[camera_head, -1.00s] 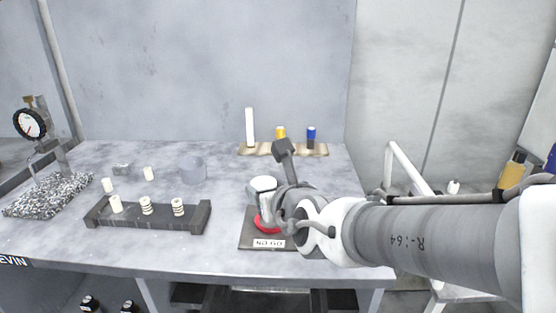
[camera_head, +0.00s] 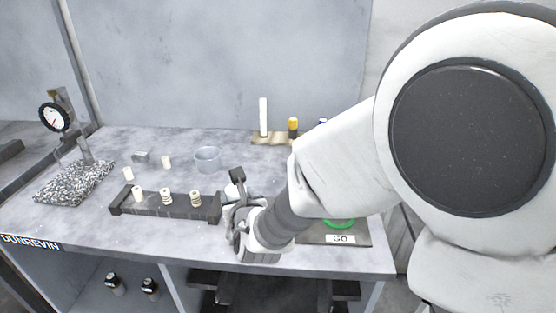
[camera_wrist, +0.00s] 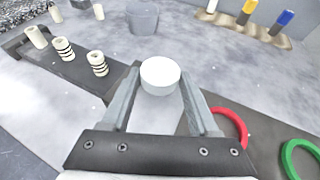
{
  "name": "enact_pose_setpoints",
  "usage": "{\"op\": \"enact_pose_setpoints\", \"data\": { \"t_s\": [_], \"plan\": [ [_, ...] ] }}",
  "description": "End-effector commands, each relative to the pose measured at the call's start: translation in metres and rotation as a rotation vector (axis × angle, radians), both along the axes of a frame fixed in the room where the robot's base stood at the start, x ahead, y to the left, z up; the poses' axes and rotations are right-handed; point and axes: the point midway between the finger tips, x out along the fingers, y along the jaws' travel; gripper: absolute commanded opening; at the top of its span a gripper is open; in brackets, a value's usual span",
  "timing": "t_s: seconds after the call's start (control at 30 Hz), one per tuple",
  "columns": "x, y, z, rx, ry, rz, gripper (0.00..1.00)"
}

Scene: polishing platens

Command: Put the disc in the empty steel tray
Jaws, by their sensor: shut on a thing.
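My gripper (camera_wrist: 158,92) is shut on a short white round disc (camera_wrist: 160,74), held between its two fingertips in the wrist view. In the head view my gripper (camera_head: 238,212) is over the front of the bench, just right of a long dark rack (camera_head: 180,209). The disc (camera_head: 232,191) is partly hidden there. No tray clearly shows as empty steel. A grey round open container (camera_head: 207,159) stands behind the rack and looks empty; it also shows in the wrist view (camera_wrist: 143,20).
The rack holds several white cylinders, some black-banded. A red ring (camera_wrist: 234,122) and a green ring (camera_wrist: 301,158) lie to the right on dark plates. A wooden stand (camera_head: 268,138) with coloured cylinders is at the back. A dial gauge (camera_head: 54,117) stands left.

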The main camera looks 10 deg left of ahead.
Motion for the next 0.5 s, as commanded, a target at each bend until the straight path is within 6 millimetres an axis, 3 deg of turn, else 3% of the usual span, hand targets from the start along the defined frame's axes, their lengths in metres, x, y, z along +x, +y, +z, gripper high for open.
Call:
{"op": "enact_pose_setpoints", "data": {
  "t_s": [0.17, 0.4, 0.5],
  "plan": [
    [0.001, 0.004, -0.008, -0.001, -0.001, -0.001, 0.01],
    [0.001, 0.004, -0.042, -0.002, 0.000, -0.001, 0.01],
    [0.001, 0.004, -0.043, 0.000, -0.001, 0.000, 0.01]
  ]
}}
